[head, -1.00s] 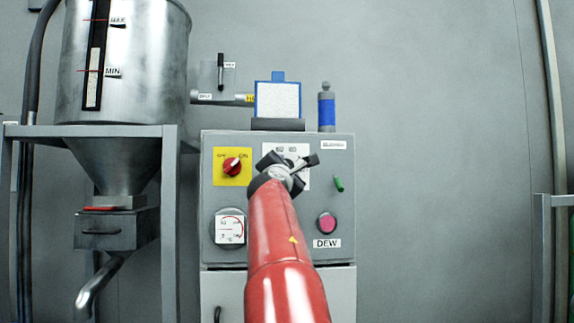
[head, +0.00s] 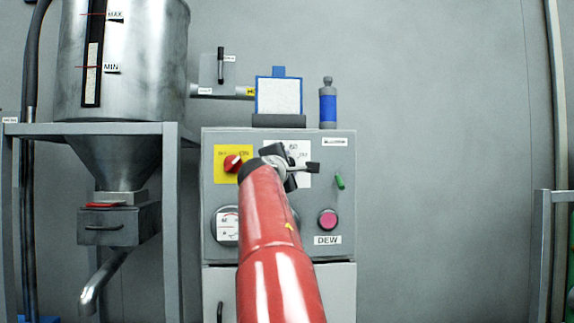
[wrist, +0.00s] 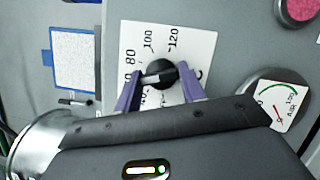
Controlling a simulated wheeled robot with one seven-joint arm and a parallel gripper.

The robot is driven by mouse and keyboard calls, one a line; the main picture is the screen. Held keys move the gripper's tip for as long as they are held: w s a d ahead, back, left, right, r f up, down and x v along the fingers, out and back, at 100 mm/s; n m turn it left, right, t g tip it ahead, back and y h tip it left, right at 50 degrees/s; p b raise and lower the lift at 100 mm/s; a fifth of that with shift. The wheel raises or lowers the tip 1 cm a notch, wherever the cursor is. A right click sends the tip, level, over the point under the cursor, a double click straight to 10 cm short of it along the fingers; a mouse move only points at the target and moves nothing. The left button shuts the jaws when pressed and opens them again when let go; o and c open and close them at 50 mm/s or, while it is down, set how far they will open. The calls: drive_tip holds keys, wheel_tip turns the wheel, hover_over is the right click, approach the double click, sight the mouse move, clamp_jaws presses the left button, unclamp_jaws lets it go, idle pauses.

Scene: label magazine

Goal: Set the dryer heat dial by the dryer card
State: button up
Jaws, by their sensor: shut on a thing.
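The heat dial is a black knob (wrist: 160,72) with a pale bar across it, on a white scale plate (wrist: 197,50) marked 80, 100 and 120, with other numbers partly covered. The bar's exact reading is unclear. My gripper (wrist: 158,80) is shut on the knob, one purple finger on each side. In the head view my gripper (head: 287,166) hides the knob and part of the plate (head: 299,150).
The grey cabinet (head: 335,195) also carries a red knob on yellow (head: 233,163), a gauge (head: 226,226), a green toggle (head: 340,181) and a pink button (head: 327,219). A metal hopper (head: 140,60) stands at left. Space right of the cabinet is clear.

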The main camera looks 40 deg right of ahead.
drive_tip(key=o, duration=1)
drive_tip(key=b+v, duration=0.3)
drive_tip(key=v, duration=0.4)
drive_tip(key=shift+s+a+b, duration=0.25)
drive_tip(key=shift+a+b, duration=0.05)
